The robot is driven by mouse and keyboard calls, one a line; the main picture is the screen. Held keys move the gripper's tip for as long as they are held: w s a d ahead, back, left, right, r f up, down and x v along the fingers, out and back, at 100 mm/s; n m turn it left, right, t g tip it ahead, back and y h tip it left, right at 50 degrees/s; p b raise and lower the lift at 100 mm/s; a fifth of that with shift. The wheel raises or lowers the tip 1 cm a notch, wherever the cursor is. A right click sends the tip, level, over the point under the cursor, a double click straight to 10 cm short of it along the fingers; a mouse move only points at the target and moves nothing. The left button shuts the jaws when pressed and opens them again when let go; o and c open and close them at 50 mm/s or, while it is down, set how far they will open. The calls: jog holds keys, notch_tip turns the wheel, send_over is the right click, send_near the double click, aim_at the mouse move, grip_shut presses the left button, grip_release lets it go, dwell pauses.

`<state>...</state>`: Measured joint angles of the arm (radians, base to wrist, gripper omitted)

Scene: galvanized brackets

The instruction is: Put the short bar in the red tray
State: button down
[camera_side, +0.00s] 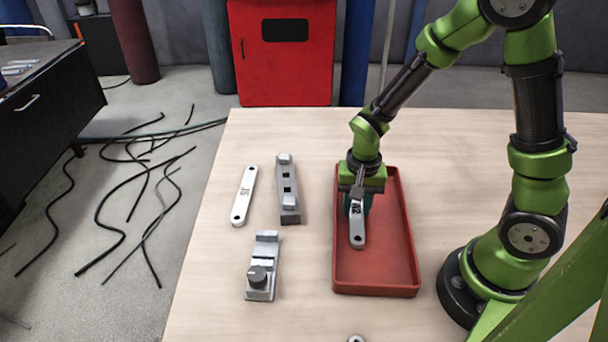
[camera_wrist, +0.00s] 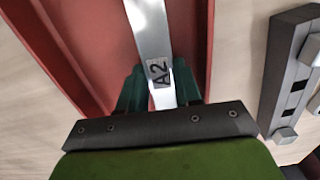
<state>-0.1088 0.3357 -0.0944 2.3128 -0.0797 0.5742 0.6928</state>
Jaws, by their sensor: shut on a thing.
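My gripper (camera_side: 356,206) is shut on a flat grey metal bar (camera_side: 357,239) with a hole near its visible end. In the wrist view the bar (camera_wrist: 150,30) carries a label reading A2 and sits between the green fingers (camera_wrist: 160,92). The gripper and bar are over the left part of the red tray (camera_side: 376,290). I cannot tell whether the bar touches the tray floor. The gripper hides part of the bar, so its full length does not show. The tray also shows in the wrist view (camera_wrist: 62,50).
Another flat labelled bar (camera_side: 245,196) lies left of the tray, beside a grey block with square slots (camera_side: 288,190). A grey fixture with a dark knob (camera_side: 263,265) stands nearer. A small metal piece (camera_side: 355,339) is cut off at the bottom edge. The tray's right half is empty.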

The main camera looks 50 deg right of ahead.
jog(key=shift+f, duration=0.15)
jog(key=c, duration=0.8)
grip_release()
notch_tip(320, 180, up, 12)
notch_tip(320, 180, up, 11)
jog(key=n+t+y, duration=0.2)
jog(key=n+t, duration=0.3)
jog(key=t, duration=0.2)
send_over(356, 209)
jog(key=s+a, duration=0.2)
jog(key=s, duration=0.4)
jog(key=shift+s+a+r+n, duration=0.15)
jog(key=shift+a+r+n, duration=0.1)
jog(key=shift+r+n, duration=0.2)
